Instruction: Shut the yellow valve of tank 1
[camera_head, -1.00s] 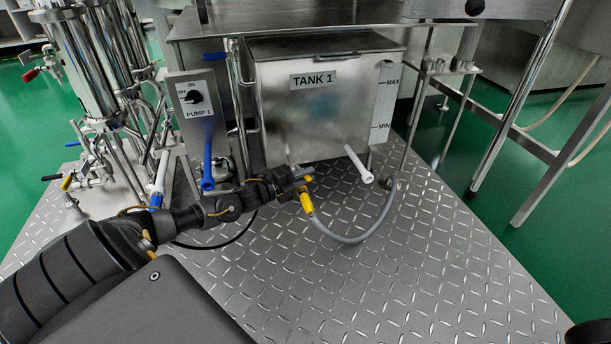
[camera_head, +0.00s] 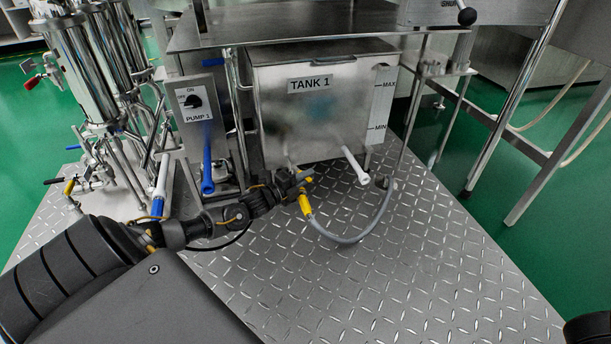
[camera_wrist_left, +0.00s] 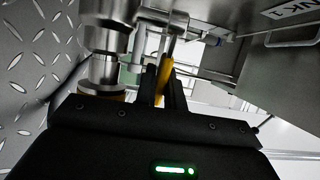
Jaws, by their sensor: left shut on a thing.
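Tank 1 (camera_head: 315,110) is a steel box with a "TANK 1" label, standing under a steel table. At its lower front left, the yellow valve (camera_head: 305,204) sits above a grey hose. My left gripper (camera_head: 298,180) is at this valve, just below the tank's bottom edge. In the left wrist view, the yellow handle (camera_wrist_left: 165,72) stands between the two dark fingers (camera_wrist_left: 165,92), which are shut on it. A steel pipe fitting (camera_wrist_left: 104,62) is beside the fingers on the left. The valve body is mostly hidden behind the gripper in the head view.
A white-ended pipe (camera_head: 357,168) sticks out right of the valve. The grey hose (camera_head: 350,240) loops right over the metal floor plate (camera_head: 400,280). The pump 1 switch box (camera_head: 195,103) and a blue handle (camera_head: 208,172) stand left of the tank. The front floor plate is clear.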

